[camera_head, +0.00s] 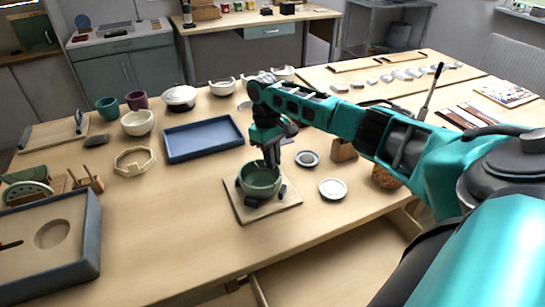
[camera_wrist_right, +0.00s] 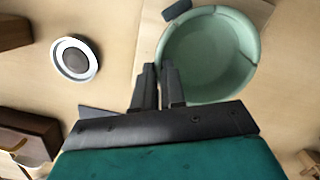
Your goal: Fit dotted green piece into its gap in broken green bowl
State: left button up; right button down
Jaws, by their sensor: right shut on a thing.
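The broken green bowl (camera_head: 258,188) stands upright on a square light board in the head view. It also shows in the right wrist view (camera_wrist_right: 210,55), with thin seams in its rim. My right gripper (camera_head: 271,160) points down at the bowl, its fingertips over the rim. In the wrist view, the fingers (camera_wrist_right: 159,75) are close together at the rim's lower left edge. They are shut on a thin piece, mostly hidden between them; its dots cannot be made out. I cannot tell whether it is seated in the gap. My left gripper is not in view.
The square board (camera_head: 238,211) has small dark blocks beside the bowl. A white dish (camera_head: 333,189) and a dark-centred dish (camera_head: 307,158) lie to the right. A blue tray (camera_head: 203,138) is behind left, a large grey tray (camera_head: 88,240) at front left. Bare table lies between.

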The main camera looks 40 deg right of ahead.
jog(key=shift+f, duration=0.1)
jog(key=c, duration=1.1)
grip_release()
jog(key=shift+o, duration=0.3)
jog(key=o, duration=0.4)
jog(key=shift+r, duration=0.2)
jog(key=shift+r, duration=2.85)
